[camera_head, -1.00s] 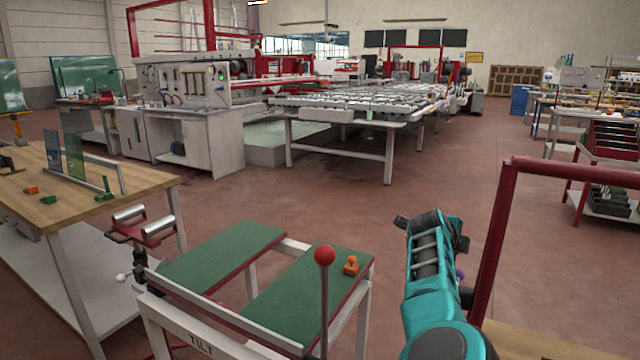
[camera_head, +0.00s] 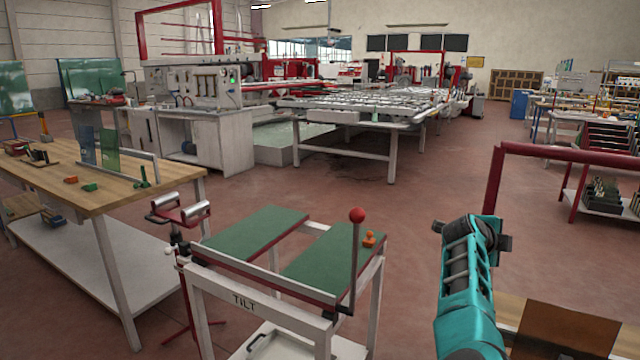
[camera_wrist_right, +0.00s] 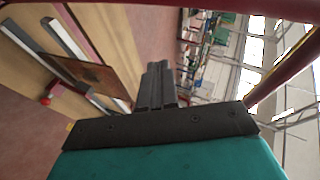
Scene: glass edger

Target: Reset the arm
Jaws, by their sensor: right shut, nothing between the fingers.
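My right arm (camera_head: 468,285), teal with dark joints, rises at the lower right of the head view, just left of a red frame. My right gripper (camera_wrist_right: 157,70) shows in the wrist view as dark fingers, shut with nothing between them. Its fingertips are not clear in the head view. In the wrist view the fingers are beside a brown sheet (camera_wrist_right: 88,74) and appear clear of it. My left arm and left gripper are not in view.
A green-topped tilt table (camera_head: 330,262) with a red-knobbed lever (camera_head: 357,216) stands left of my arm. The red frame (camera_head: 580,153) stands close on its right. A wooden workbench (camera_head: 45,178) is at the left. Open floor (camera_head: 330,185) lies beyond the tilt table.

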